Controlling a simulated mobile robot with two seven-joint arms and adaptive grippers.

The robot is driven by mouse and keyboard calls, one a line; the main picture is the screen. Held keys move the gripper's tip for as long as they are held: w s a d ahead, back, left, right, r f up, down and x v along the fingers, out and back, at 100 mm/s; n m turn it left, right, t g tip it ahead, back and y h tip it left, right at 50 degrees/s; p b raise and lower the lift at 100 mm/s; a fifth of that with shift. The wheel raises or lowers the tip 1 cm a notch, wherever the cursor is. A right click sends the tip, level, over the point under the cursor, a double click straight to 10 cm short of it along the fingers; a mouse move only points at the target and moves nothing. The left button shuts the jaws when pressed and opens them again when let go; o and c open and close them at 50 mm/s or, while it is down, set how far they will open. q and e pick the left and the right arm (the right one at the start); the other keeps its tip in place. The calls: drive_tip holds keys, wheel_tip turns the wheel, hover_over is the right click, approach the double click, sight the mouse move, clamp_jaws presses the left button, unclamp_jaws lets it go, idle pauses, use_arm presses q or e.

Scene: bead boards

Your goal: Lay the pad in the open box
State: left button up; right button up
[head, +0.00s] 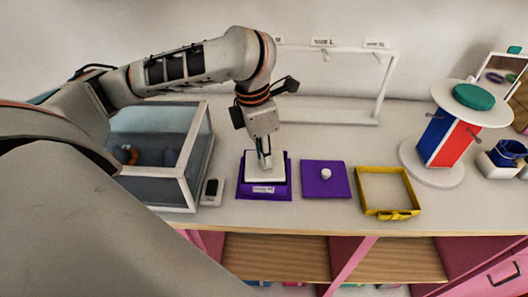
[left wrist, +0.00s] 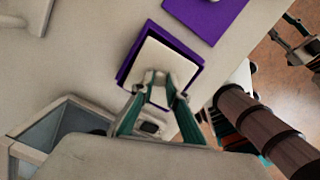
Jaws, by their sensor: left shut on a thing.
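A white square pad (head: 256,174) is held at the box in the head view. It also shows in the left wrist view (left wrist: 152,52). The open purple box (head: 243,186) is directly under the pad, with purple showing around the pad's edges. I cannot tell whether the pad touches the box floor. My right gripper (left wrist: 297,45) appears small at the right of the left wrist view, its jaws unclear.
A purple lid (head: 315,188) with a white knob lies right of the box, then a yellow tray (head: 366,200). A glass-sided case (head: 190,150) and a small device (head: 211,190) stand left. A white rack (head: 333,120) is behind. A round stand (head: 432,172) is right.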

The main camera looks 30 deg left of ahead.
use_arm(q)
drive_tip(key=shift+f, duration=1.3)
drive_tip(key=shift+p, duration=0.5)
idle(0.5)
idle(0.4)
drive_tip(key=o, duration=0.9)
drive_tip(key=shift+c, duration=0.2)
drive_tip(key=o, duration=0.4)
drive_tip(key=shift+r, duration=0.1)
